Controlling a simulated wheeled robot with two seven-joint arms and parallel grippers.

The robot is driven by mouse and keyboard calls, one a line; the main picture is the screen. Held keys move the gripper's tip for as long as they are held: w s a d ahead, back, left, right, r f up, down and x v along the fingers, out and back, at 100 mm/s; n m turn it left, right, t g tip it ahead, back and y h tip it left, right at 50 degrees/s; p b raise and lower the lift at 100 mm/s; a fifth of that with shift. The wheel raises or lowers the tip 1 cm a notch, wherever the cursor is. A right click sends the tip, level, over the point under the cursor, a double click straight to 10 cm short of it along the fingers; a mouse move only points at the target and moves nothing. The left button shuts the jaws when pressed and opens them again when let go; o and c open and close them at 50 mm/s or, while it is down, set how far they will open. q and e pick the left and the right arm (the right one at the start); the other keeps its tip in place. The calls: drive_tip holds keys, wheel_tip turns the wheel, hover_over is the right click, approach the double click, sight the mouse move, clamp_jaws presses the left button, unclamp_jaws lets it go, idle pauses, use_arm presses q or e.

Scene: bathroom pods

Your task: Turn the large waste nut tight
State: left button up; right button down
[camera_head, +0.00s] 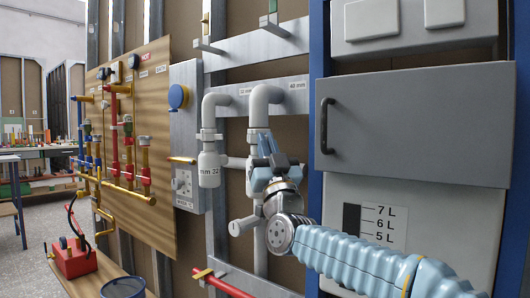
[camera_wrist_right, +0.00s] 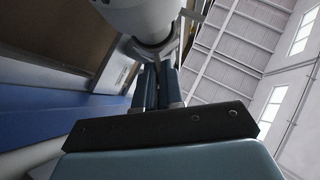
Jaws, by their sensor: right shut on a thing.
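The large waste pipe (camera_head: 264,98), under the 40 mm label, is a thick white-grey elbow that turns down the panel. Its nut (camera_head: 257,134) is a pale collar, partly hidden behind my fingers. My right gripper (camera_head: 268,146) reaches up from below with its blue fingers at this collar. In the right wrist view the two dark fingers (camera_wrist_right: 158,84) are close together and shut on the nut's grey lower edge (camera_wrist_right: 166,50), below a white round pipe body (camera_wrist_right: 140,14). The exact contact is partly hidden. My left gripper is not in view.
A smaller waste pipe with a trap (camera_head: 209,168) hangs close to the left of my gripper. A grey cabinet door (camera_head: 420,120) with a dark handle stands at the right. A wooden board (camera_head: 130,150) with coloured pipes is at the left. A red pipe (camera_head: 225,285) lies low in front.

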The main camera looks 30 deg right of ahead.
drive_tip(key=n+y+b, duration=0.1)
drive_tip(key=y, duration=0.2)
drive_tip(key=d+n+y+b, duration=0.1)
drive_tip(key=y+b, duration=0.1)
drive_tip(key=y, duration=0.1)
drive_tip(key=shift+s+d+f+n+t, duration=0.1)
drive_tip(key=shift+d+f+n+t, duration=0.1)
drive_tip(key=shift+n+t, duration=0.1)
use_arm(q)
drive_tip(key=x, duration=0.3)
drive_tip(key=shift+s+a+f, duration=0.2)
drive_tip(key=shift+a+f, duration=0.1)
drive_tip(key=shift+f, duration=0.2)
use_arm(e)
drive_tip(key=n+y, duration=0.1)
drive_tip(key=y, duration=0.1)
drive_tip(key=d+n+y, duration=0.1)
drive_tip(key=y, duration=0.1)
drive_tip(key=shift+r+y, duration=0.2)
drive_tip(key=shift+y, duration=0.1)
drive_tip(key=c, duration=1.2)
unclamp_jaws()
drive_tip(key=shift+c, duration=0.2)
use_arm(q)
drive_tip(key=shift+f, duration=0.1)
use_arm(e)
drive_tip(key=shift+a, duration=0.1)
